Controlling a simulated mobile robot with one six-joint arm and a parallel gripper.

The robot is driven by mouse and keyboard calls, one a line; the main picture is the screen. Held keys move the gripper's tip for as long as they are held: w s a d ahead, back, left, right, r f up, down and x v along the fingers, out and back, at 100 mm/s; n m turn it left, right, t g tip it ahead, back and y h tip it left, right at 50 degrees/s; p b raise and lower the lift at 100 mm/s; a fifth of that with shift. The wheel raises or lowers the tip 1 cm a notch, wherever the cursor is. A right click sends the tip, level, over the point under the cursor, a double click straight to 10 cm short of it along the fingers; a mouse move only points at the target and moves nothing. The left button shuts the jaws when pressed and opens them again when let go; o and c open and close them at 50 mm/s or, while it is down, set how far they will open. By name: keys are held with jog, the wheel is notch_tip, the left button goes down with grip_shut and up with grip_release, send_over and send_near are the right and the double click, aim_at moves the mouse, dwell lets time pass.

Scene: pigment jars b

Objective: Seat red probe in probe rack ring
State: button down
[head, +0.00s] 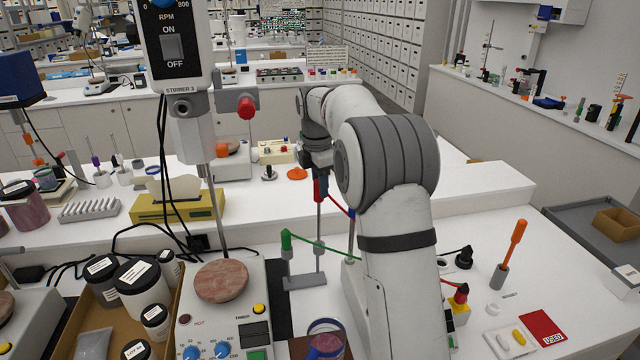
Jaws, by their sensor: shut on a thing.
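The red probe (318,191) hangs upright below my gripper (318,168), which is shut on its top end. The jaws are small and partly hidden by my own wrist. A thin grey rod (319,235) shows below the red handle, in line with the grey rack (303,281); I cannot tell how much of it is probe and how much is rack. The rack's ring is not clear, so I cannot tell whether the probe's tip is inside it. A green probe (286,240) stands at the rack's left side, its green cable running right behind my arm.
A stirrer hotplate (222,300) with a tall rod stands left of the rack. A box of jars (130,290) is further left. An orange-handled tool (511,250), a black knob (464,257) and a red card (543,328) are at right. My arm hides the middle bench.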

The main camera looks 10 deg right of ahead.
aim_at(319, 213)
jog(key=shift+f+b, duration=4.1)
jog(key=shift+f, duration=3.15)
jog(key=c, duration=1.1)
grip_release()
jog(key=shift+r, duration=0.1)
jog(key=shift+c, duration=0.2)
jog(key=shift+r, duration=0.1)
notch_tip(319, 213, up, 8)
jog(key=shift+a+f+b, duration=0.2)
jog(key=shift+a+b, duration=0.05)
jog(key=shift+b, duration=0.05)
